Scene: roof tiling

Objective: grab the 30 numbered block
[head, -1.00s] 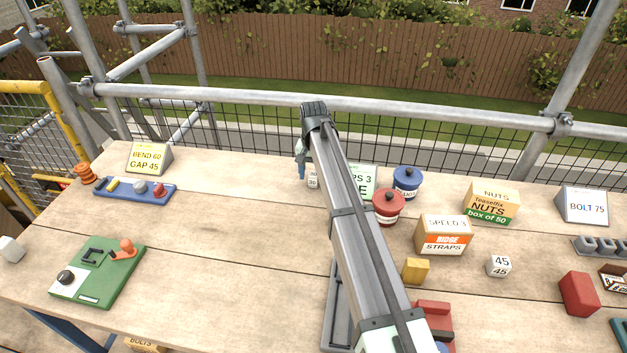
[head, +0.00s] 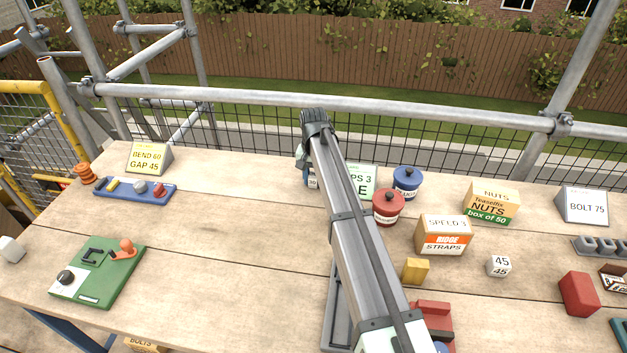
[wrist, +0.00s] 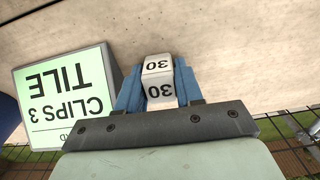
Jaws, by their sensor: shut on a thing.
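The white block numbered 30 (wrist: 158,80) stands between the two blue fingers of my gripper (wrist: 157,85) in the wrist view. The fingers are shut on its sides. In the head view my gripper (head: 309,180) is low at the far side of the bench, mostly behind my arm. Only a small part of the block (head: 313,184) shows there beside a finger. Whether the block touches the bench is hard to tell.
A sign reading CLIPS 3 TILE (wrist: 68,98) stands close beside my gripper. Red (head: 388,207) and blue (head: 407,182) lidded pots stand to its right. A block numbered 45 (head: 499,266) lies farther right.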

